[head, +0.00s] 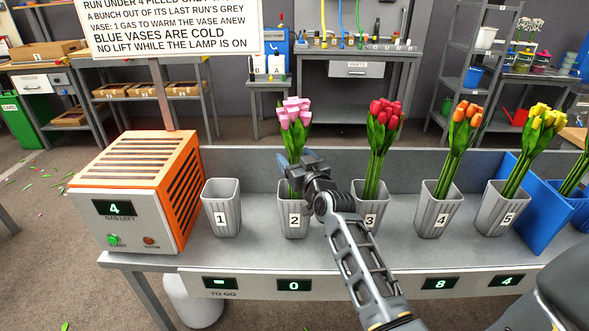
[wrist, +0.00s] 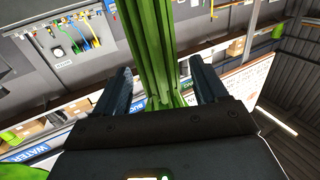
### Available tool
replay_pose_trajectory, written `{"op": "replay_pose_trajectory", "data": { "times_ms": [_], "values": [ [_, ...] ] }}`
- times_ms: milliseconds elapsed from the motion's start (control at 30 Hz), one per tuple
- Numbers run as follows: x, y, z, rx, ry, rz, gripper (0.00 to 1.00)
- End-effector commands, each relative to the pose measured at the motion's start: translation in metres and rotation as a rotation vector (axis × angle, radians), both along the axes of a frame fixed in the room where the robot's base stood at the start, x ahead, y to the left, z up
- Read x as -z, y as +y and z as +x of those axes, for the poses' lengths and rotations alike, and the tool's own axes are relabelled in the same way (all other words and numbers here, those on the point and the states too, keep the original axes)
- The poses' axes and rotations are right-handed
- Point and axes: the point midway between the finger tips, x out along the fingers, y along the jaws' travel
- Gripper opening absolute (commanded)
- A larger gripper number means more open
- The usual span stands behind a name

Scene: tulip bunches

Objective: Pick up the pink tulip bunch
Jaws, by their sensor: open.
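The pink tulip bunch (head: 294,112) stands upright in the grey vase numbered 2 (head: 293,222). My gripper (head: 287,163) is at its stems, just above the vase rim. In the wrist view, the green stems (wrist: 155,45) pass between the two fingers of my gripper (wrist: 162,82), with gaps visible on both sides. The gripper is open. My gripper and wrist hide part of the lower stems and the vase rim.
The orange heater box (head: 190,190) shows 4 gas left; its small red lamp (head: 150,242) looks dim. Grey vase 1 (head: 220,210) looks empty. Red tulips (head: 384,118), orange tulips (head: 467,115) and yellow tulips (head: 547,118) stand to the right, beside a blue container (head: 540,225).

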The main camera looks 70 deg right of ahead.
Motion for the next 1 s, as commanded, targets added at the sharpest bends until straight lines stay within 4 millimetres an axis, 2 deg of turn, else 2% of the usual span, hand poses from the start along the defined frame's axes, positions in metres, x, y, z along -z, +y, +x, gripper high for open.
{"op": "replay_pose_trajectory", "data": {
  "times_ms": [300,1000],
  "values": [
    [0.0005,-0.0036,0.0040,0.000,0.000,0.000,0.71],
    [0.0002,-0.0035,0.0038,0.000,0.000,0.000,0.04]
  ]
}}
